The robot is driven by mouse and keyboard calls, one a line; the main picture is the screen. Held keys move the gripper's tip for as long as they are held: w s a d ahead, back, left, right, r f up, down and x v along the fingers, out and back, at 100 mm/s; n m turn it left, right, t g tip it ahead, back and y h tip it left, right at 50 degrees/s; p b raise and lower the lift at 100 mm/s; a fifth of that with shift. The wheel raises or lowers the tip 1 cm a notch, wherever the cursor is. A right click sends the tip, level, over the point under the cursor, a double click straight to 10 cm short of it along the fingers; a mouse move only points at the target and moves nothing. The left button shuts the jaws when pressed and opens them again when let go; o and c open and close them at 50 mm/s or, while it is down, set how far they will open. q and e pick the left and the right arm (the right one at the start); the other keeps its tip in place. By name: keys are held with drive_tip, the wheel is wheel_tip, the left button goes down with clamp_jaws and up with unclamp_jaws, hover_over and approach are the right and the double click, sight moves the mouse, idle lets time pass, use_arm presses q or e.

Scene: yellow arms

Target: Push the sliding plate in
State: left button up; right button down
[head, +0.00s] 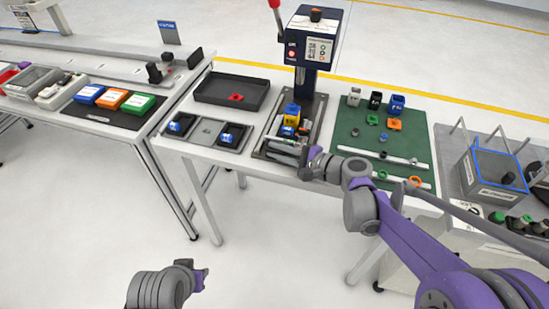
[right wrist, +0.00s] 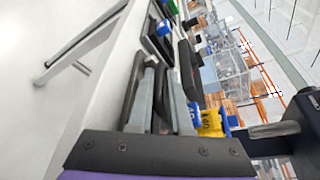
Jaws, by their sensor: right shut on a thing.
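The sliding plate (head: 304,130) lies in the dark metal base at the foot of the press (head: 315,38). A yellow and blue block (head: 291,115) stands on it, below the press head. My right gripper (head: 276,149) is at the near end of the plate, shut on its front part. The fingers and wrist hide most of that grip. In the right wrist view the fingers (right wrist: 152,98) are close together, with the yellow and blue block (right wrist: 211,122) just beyond them. My left gripper (head: 204,279) hangs low over the floor, away from the table; its opening is unclear.
A black tray (head: 215,91) with a red part and a grey two-pocket holder (head: 183,143) with blue parts lie left of the press. A green mat (head: 350,122) with small parts and white rails lies right. The floor in front is clear.

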drive_tip(key=shift+s+f, duration=0.1)
drive_tip(key=c, duration=0.9)
unclamp_jaws()
